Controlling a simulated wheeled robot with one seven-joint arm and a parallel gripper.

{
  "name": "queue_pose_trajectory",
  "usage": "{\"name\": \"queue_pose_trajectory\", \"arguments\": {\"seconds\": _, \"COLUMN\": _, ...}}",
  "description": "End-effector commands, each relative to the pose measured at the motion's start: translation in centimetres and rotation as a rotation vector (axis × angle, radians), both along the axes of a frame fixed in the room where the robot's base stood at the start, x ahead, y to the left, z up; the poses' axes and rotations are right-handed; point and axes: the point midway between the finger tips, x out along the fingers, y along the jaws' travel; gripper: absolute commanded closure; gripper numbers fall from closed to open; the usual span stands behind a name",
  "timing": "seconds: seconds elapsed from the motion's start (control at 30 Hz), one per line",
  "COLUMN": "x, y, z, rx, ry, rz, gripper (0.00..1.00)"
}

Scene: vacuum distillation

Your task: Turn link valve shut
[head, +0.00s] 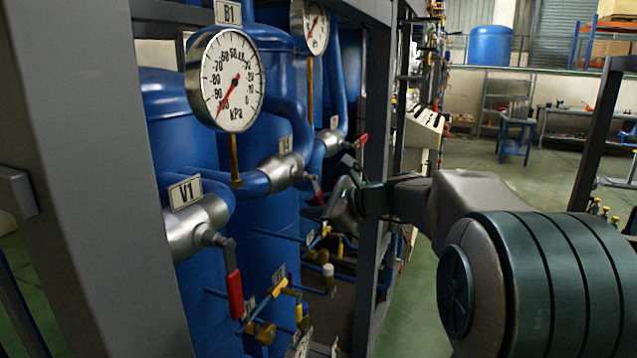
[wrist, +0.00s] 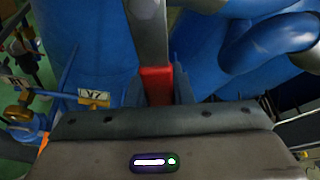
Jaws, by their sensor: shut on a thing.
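The link valve (head: 283,170) is a silver body on the blue pipe between the tanks, right of the B1 gauge in the head view. Its lever slants down to the right, and its red end is partly hidden at my gripper (head: 330,204). In the wrist view the grey lever (wrist: 147,32) comes down from the top and its red grip (wrist: 157,85) sits between the two fingers of my gripper (wrist: 158,88). The fingers are shut on the red grip.
Valve V1 (head: 197,222) with its hanging red lever (head: 235,294) is at the left. Another red lever (head: 362,140) is just behind my gripper. The B1 pressure gauge (head: 231,79) is above. A grey frame post (head: 374,180) stands close to my gripper. Small yellow-handled valves (head: 278,288) lie below.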

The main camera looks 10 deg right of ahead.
Motion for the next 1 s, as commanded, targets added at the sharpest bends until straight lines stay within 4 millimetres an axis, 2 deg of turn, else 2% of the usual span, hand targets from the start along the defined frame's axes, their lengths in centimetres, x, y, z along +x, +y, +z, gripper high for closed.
{"name": "queue_pose_trajectory", "arguments": {"seconds": 0.03, "x": -0.3, "y": 0.4, "z": 0.4, "rx": 0.025, "ry": 0.040, "rz": 0.004, "gripper": 1.00}}
{"name": "queue_pose_trajectory", "arguments": {"seconds": 0.3, "x": -1.9, "y": 2.0, "z": -0.2, "rx": 0.147, "ry": 0.225, "rz": 0.013, "gripper": 1.00}}
{"name": "queue_pose_trajectory", "arguments": {"seconds": 0.6, "x": -3.0, "y": 2.3, "z": -0.6, "rx": 0.234, "ry": 0.352, "rz": 0.005, "gripper": 1.00}}
{"name": "queue_pose_trajectory", "arguments": {"seconds": 1.0, "x": -3.3, "y": 2.1, "z": -0.8, "rx": 0.268, "ry": 0.398, "rz": -0.004, "gripper": 1.00}}
